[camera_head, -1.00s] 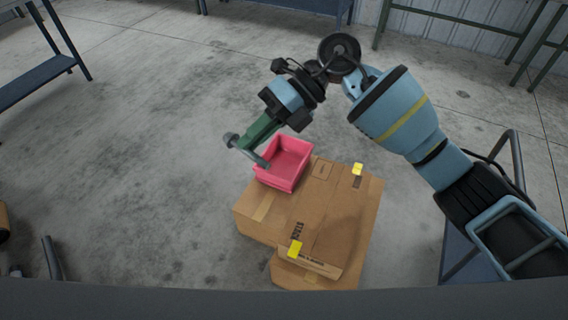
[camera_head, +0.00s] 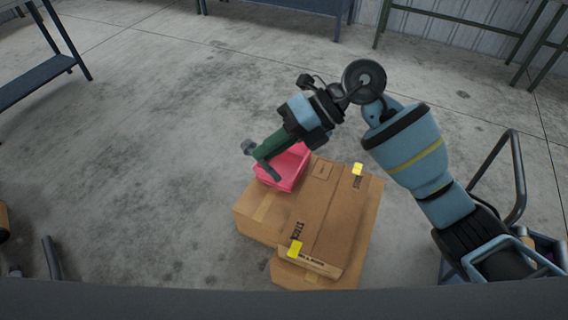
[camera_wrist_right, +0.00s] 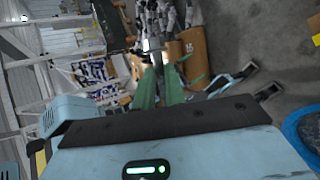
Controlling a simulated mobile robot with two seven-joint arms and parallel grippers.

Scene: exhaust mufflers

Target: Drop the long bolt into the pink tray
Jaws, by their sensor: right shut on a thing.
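The pink tray (camera_head: 291,178) stands on the far left part of a cardboard box stack in the head view. My right gripper (camera_head: 262,155) has green fingers and is shut on the long grey bolt (camera_head: 270,172). The bolt is tilted, with its thick head at the upper left and its shaft pointing down to the right. In the picture the shaft crosses the tray's left edge; its height above the tray is hard to tell. The gripper hides part of the tray. The green fingers (camera_wrist_right: 160,88) also show in the right wrist view. My left gripper is not in view.
The cardboard boxes (camera_head: 335,210) carry a yellow piece (camera_head: 358,169) at the back right and another (camera_head: 295,249) in front. Concrete floor (camera_head: 150,170) lies clear to the left. A blue bench (camera_head: 285,8) stands at the back.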

